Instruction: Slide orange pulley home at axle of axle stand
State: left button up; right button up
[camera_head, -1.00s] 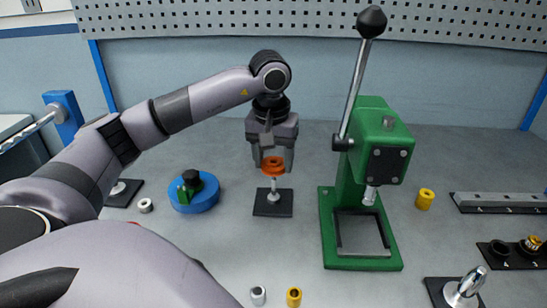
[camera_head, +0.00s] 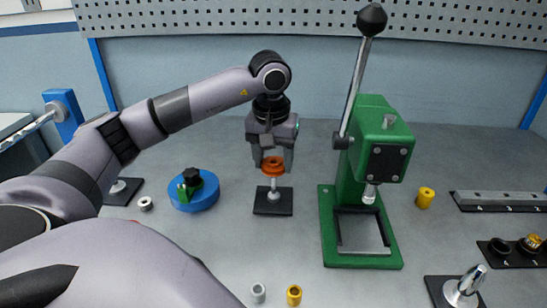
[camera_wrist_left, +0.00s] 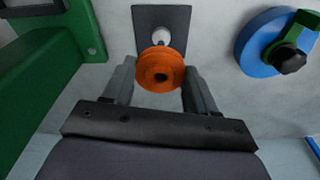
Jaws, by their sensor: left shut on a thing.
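The orange pulley (camera_head: 273,165) is held between the fingers of my left gripper (camera_head: 272,168), which is shut on it. The axle stand (camera_head: 273,205) has a dark square base and a short light upright post, directly below the pulley in the head view. In the left wrist view the orange pulley (camera_wrist_left: 160,68) sits between the two fingers, with its dark bore facing the camera. The stand's base and pale post (camera_wrist_left: 161,36) show just beyond it. Whether the axle tip is inside the bore cannot be told. My right gripper is not in view.
A green arbor press (camera_head: 372,150) with a long lever stands close to the right. A blue disc (camera_head: 195,195) with a black knob lies to the left. Yellow and grey bushings (camera_head: 294,295) lie at the front. A perforated panel (camera_head: 310,22) is behind.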

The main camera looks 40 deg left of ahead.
aim_at(273, 178)
pick_arm(q)
jog(key=shift+f, duration=0.1)
dwell(0.5)
jog(key=shift+f+b, duration=1)
jog(key=shift+f, duration=0.4)
jog(key=shift+f, duration=0.15)
jog(key=shift+f+b, duration=1.05)
jog(key=shift+f, duration=0.3)
jog(key=shift+f, duration=0.1)
jog(key=shift+f+b, duration=0.3)
jog(key=shift+f, duration=0.05)
jog(key=shift+f, duration=0.15)
dwell(0.4)
jog(key=o, duration=1.2)
jog(key=shift+c, duration=0.2)
